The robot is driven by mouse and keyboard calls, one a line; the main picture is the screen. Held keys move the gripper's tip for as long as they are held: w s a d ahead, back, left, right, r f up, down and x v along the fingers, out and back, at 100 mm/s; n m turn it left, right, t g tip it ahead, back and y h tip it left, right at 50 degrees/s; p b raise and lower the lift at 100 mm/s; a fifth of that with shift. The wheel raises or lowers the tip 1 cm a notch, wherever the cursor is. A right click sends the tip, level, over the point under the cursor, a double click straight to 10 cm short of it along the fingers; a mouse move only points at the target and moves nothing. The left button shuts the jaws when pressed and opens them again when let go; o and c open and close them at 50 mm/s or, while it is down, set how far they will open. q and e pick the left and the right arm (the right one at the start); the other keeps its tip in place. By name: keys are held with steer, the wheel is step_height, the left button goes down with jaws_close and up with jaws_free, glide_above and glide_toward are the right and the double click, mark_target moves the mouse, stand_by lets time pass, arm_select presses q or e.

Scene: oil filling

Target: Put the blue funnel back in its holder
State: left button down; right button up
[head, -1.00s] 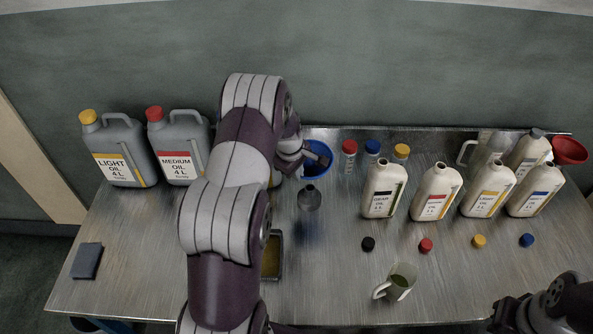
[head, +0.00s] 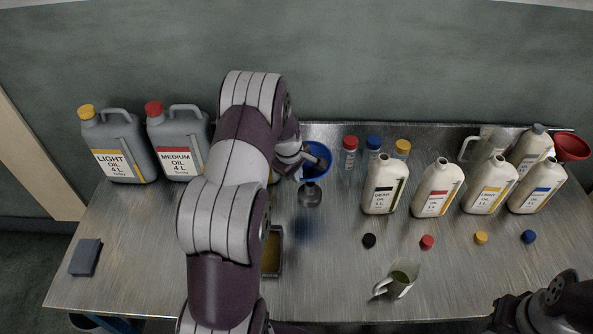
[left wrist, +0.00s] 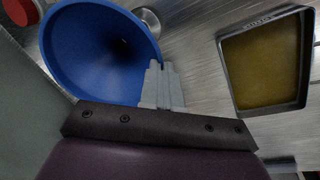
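The blue funnel (head: 322,153) is at the back middle of the table, beside my left gripper (head: 300,163). Its wide mouth faces the camera in the left wrist view (left wrist: 95,45). My left gripper's fingers (left wrist: 161,86) are close together at the funnel's rim and look shut on it. A small round grey metal piece (head: 310,196) sits just in front of the funnel; I cannot tell whether it is the holder or whether they touch. My left arm hides part of the area. My right gripper (head: 508,314) is at the lower right, its fingers unclear.
A tray of amber oil (head: 279,252) lies partly behind my left arm. Grey jugs (head: 120,148) stand left, several cream bottles (head: 383,187) right, with loose caps (head: 427,242) before them. A red funnel (head: 572,147) is at back right.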

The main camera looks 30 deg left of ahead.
arm_select(q)
steer(key=shift+s+f, duration=0.35)
steer(key=shift+s, duration=0.05)
steer(key=shift+f+b, duration=0.15)
steer(key=shift+b, duration=0.15)
steer(key=shift+f+b, duration=0.35)
steer(key=shift+f, duration=0.4)
steer(key=shift+d+f+b, duration=0.1)
steer(key=shift+f+b, duration=0.5)
steer(key=shift+f, duration=0.15)
